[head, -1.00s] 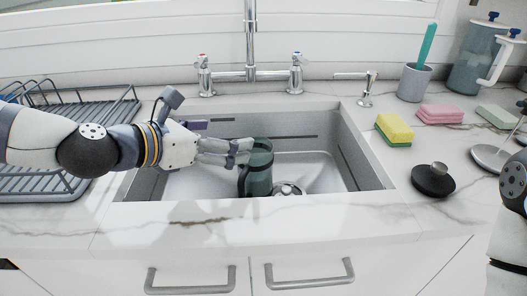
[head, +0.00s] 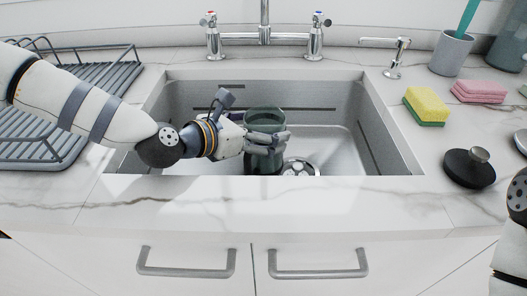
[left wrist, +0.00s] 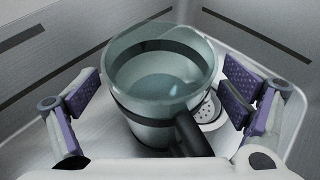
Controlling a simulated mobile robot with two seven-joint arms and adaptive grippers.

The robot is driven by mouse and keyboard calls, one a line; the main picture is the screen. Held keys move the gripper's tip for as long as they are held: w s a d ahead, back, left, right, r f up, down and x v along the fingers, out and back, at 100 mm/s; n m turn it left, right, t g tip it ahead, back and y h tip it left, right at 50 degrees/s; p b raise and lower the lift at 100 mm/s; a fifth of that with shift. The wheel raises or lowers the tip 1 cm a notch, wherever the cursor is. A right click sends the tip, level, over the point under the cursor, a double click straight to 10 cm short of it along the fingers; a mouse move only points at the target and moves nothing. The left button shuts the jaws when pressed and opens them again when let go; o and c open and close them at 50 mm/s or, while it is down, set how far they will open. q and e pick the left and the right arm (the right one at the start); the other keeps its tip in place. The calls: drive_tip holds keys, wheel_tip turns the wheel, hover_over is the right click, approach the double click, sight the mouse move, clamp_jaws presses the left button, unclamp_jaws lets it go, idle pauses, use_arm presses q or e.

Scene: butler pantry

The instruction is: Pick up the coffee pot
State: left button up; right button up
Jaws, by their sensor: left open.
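The coffee pot (head: 263,124) is a greenish glass pot with a dark band and a dark handle. It stands upright in the sink, beside the drain. In the left wrist view the pot (left wrist: 160,85) is seen from above, its handle pointing toward the bottom right. My left gripper (head: 268,143) is down in the sink at the pot. In the left wrist view its open purple-padded fingers (left wrist: 160,92) stand on either side of the pot, with gaps between pads and glass. My right gripper is out of view.
The sink (head: 340,155) has steep walls around the pot. The faucet (head: 264,35) stands behind it. A dish rack (head: 90,85) is on the left.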

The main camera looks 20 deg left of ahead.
use_arm(q)
drive_tip(key=shift+r, duration=0.15)
drive_tip(key=shift+r, duration=0.1)
drive_tip(key=c, duration=2)
